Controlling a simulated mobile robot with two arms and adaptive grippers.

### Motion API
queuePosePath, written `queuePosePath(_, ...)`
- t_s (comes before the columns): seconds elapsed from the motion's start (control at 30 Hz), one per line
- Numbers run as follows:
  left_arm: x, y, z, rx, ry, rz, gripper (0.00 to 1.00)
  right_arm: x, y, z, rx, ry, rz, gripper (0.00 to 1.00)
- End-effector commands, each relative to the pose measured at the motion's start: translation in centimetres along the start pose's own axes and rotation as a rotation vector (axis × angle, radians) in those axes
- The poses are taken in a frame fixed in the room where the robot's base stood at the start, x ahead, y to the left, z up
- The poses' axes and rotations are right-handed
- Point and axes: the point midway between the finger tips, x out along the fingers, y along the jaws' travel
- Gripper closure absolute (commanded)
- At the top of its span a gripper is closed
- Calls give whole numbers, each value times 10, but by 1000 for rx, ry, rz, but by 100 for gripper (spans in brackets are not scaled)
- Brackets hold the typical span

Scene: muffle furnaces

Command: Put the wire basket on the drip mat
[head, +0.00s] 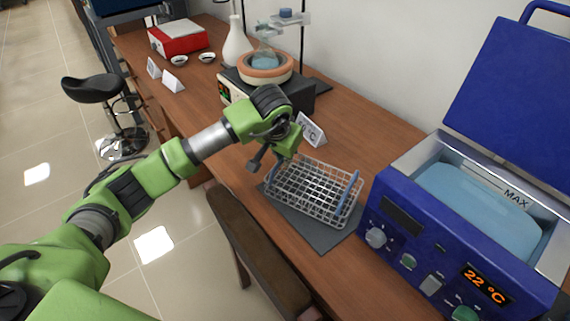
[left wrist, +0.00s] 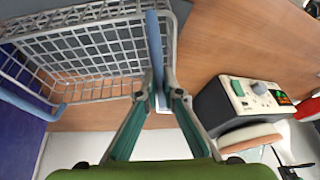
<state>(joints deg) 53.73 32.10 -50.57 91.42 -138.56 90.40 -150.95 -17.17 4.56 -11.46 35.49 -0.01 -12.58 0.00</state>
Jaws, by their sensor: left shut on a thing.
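The wire basket (head: 308,193) is a light grey wire box with blue end handles. It appears level over the dark grey drip mat (head: 325,236), whose front part shows below the basket. I cannot tell whether the basket touches the mat or hangs just above it. My left gripper (head: 272,164) is at the basket's left end, shut on a blue handle. In the left wrist view, the fingers of the gripper (left wrist: 157,92) close around that handle, and the basket (left wrist: 95,58) extends to the left. My right gripper is not in view.
A blue water bath (head: 405,215) with its lid raised and a 22 °C display stands close right of the basket. A hotplate (head: 300,97) with a round bath and glassware stands behind. A white label card (head: 311,131) stands nearby. A chair (head: 245,235) stands at the front edge.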

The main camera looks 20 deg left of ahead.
Motion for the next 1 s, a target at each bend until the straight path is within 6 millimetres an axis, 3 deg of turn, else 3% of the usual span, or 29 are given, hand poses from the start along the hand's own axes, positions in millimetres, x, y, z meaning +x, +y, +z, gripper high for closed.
queuePosePath(0.13, 19, 4, 9, 0, -4, 3, 100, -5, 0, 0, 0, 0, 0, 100)
queuePosePath(0.33, 23, 3, 9, 1, 0, 1, 100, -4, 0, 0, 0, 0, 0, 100)
queuePosePath(0.4, 23, 3, 10, 1, -2, 0, 80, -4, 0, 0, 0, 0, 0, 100)
queuePosePath(0.43, 23, 3, 10, 1, -2, 0, 77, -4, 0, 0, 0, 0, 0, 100)
queuePosePath(0.7, 23, 3, 10, 1, -2, 0, 77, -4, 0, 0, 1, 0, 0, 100)
queuePosePath(0.87, 16, 3, 9, 1, 1, 1, 77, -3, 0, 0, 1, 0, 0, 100)
queuePosePath(1.0, -6, 2, 8, 2, 4, -1, 77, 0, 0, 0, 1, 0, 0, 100)
